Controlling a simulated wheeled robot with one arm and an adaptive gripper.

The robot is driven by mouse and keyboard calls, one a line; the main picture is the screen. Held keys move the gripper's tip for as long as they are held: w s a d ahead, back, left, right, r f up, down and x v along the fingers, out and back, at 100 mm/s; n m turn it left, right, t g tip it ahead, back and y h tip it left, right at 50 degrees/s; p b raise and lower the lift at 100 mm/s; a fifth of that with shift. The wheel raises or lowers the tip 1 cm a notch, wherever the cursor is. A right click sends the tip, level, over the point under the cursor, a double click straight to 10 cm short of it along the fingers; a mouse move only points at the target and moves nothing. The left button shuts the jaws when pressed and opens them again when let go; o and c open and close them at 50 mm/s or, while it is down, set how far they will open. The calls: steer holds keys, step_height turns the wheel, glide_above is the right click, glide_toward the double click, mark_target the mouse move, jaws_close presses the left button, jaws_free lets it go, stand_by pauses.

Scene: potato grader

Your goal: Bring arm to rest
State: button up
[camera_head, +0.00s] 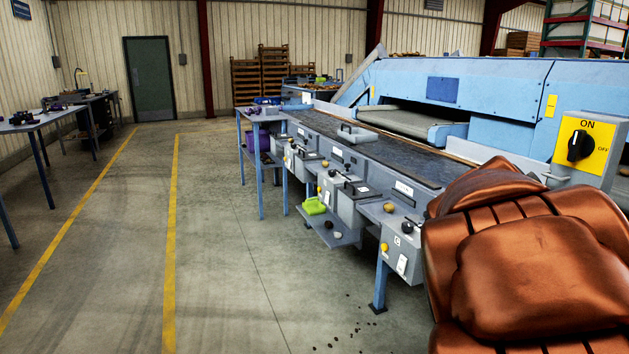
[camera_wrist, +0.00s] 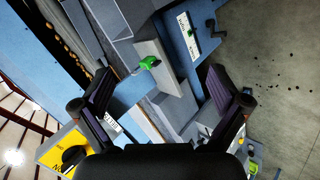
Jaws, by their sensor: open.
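My gripper (camera_wrist: 162,72) shows in the wrist view with its two dark fingers spread wide apart. Nothing is held between them. Beyond the fingers lie the grey control boxes of the grader, with a green part (camera_wrist: 150,63) on one box. The gap between fingers and boxes is hard to judge. In the head view my gripper cannot be seen. The blue potato grader (camera_head: 380,80) runs along the right side there, with a dark belt (camera_head: 385,150) and a row of grey control boxes (camera_head: 348,205) on its near side.
A yellow ON/OFF switch plate (camera_head: 592,135) stands at the right; a yellow plate (camera_wrist: 58,147) is low left in the wrist view. A lime-green item (camera_head: 313,206) lies on a low shelf. Tables (camera_head: 40,119) stand far left. The marked floor (camera_head: 130,240) is open; dark crumbs lie nearby.

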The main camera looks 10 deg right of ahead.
steer(key=s+a+f+n+g+y, duration=0.1)
steer(key=s+a+f+y, duration=0.2)
steer(key=s+a+f, duration=0.45)
steer(key=s+a+f+g+y, duration=0.25)
steer(key=s+a, duration=0.25)
steer(key=a, duration=0.5)
steer(key=s+a+f+n+y, duration=0.1)
steer(key=s+a+f+y, duration=0.3)
steer(key=s+a+f, duration=0.3)
steer(key=s+p+v, duration=0.1)
steer(key=p+v, duration=1.2)
steer(key=v, duration=0.2)
steer(key=shift+s+a+r+t+p, duration=0.25)
steer(key=shift+a+r+t+p, duration=0.1)
steer(key=shift+a, duration=0.3)
steer(key=shift+f, duration=0.1)
